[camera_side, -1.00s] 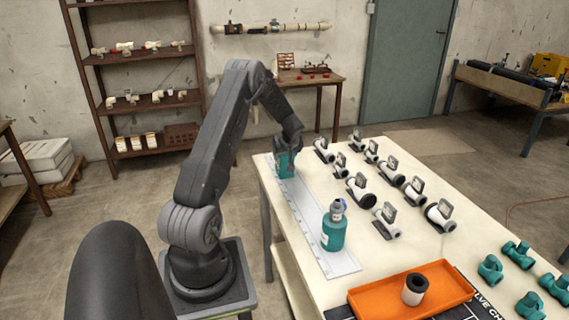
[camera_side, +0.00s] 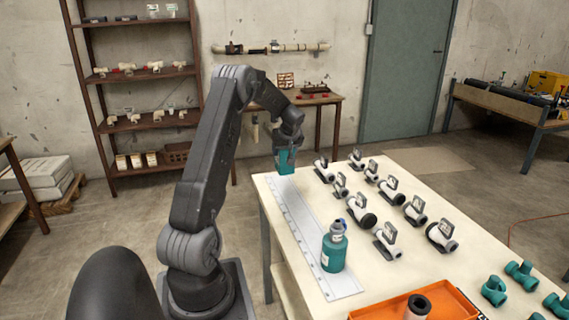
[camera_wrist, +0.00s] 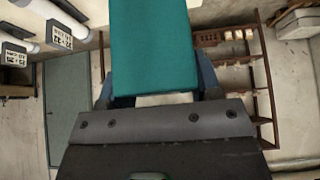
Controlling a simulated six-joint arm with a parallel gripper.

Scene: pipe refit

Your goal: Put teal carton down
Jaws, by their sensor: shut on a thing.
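The teal carton (camera_side: 285,162) is in my gripper (camera_side: 287,150) in the side view, at the far left end of the table. It appears held up around the table's far edge. Whether its base touches anything is hard to tell. In the wrist view the carton (camera_wrist: 154,45) fills the top middle, between the two fingers of my gripper (camera_wrist: 155,82), which is shut on it. A white ruled strip (camera_side: 312,240) runs along the table's left edge, with its far end just below the carton.
A teal bottle (camera_side: 333,252) stands on the near part of the strip. Several grey-white pipe fittings with tags (camera_side: 388,238) stand in rows to the right. An orange tray (camera_side: 450,305) with a dark-topped cylinder (camera_side: 418,306) and several teal fittings (camera_side: 494,290) are at the front.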

